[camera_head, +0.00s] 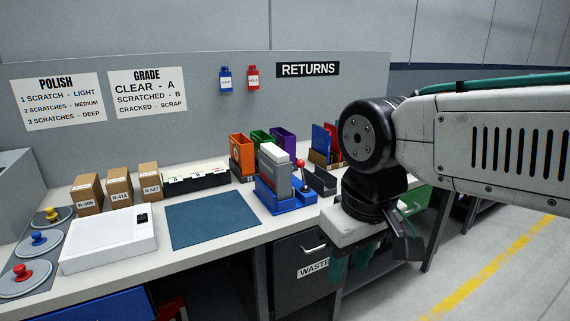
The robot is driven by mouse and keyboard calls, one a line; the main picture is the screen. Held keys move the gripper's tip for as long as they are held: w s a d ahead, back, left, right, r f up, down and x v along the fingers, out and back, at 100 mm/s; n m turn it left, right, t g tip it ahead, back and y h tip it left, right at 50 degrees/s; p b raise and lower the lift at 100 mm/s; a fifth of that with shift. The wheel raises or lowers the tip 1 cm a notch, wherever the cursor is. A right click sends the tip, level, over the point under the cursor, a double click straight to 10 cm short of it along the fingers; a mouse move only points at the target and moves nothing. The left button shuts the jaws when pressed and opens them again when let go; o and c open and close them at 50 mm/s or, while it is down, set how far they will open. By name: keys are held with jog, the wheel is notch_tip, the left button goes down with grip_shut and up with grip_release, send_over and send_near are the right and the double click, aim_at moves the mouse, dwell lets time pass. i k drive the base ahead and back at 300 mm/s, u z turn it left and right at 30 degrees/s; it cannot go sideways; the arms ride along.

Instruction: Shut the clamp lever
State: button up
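A lever with a red ball knob (300,163) stands up at the right side of a blue fixture (284,203) on the bench. The fixture holds upright grey and white slabs (275,170). The lever is likely the clamp lever; it looks raised and leans slightly. My gripper (352,262) hangs at the bench's front edge, to the right of and nearer than the fixture, apart from the lever. Its fingers are partly hidden below the wrist, so I cannot tell whether they are open or shut.
Orange, green and purple bins (242,157) stand behind the fixture. A blue mat (212,219) and white scale-like box (108,240) lie left. Several cardboard boxes (119,190) stand behind. A WASTE drawer (302,257) is under the bench. Open floor (500,260) lies right.

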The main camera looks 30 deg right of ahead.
aim_at(300, 163)
jog(key=u, duration=0.1)
jog(key=k, duration=0.4)
jog(key=z, duration=1.15)
jog(key=i, duration=1.55)
jog(key=u, duration=0.55)
jog(key=i, duration=0.55)
jog(key=u, duration=0.5)
